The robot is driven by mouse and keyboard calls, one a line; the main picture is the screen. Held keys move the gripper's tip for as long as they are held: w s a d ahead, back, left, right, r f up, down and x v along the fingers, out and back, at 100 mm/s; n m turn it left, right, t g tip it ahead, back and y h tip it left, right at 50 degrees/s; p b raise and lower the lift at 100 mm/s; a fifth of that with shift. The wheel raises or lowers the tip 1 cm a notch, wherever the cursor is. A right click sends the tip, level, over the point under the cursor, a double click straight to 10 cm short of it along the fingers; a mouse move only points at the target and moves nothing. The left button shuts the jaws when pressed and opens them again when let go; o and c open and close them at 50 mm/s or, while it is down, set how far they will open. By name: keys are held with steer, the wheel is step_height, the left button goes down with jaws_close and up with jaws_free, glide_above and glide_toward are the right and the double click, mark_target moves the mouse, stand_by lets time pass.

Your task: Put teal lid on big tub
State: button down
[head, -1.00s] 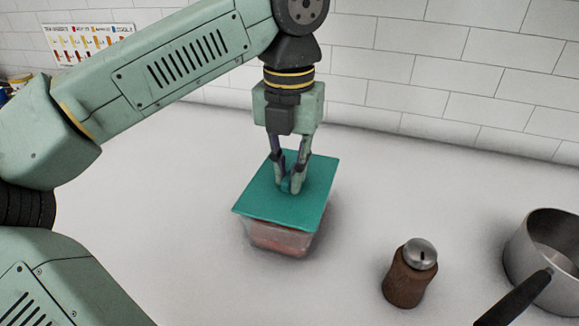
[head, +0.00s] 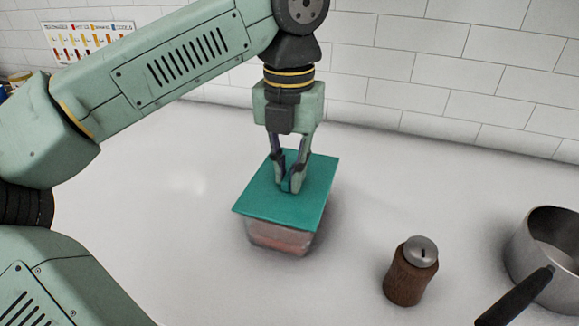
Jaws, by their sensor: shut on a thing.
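The teal lid (head: 270,203) is a flat rectangle lying over the top of the big tub (head: 282,238), a clear container with something reddish inside. The lid covers the tub's opening and looks roughly lined up with it. I cannot tell whether it is fully seated on the rim. My gripper (head: 292,186) points straight down at the middle of the lid. Its fingers are shut on the lid's raised handle, which they mostly hide.
A brown pepper mill (head: 408,275) with a metal top stands to the right on the white counter (head: 150,190). A metal saucepan (head: 548,250) is at the right edge, its black handle pointing toward the front. A tiled wall (head: 450,75) closes off the back.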

steer(key=shift+f, duration=0.15)
stand_by(0.6)
steer(key=c, duration=1.5)
jaws_free()
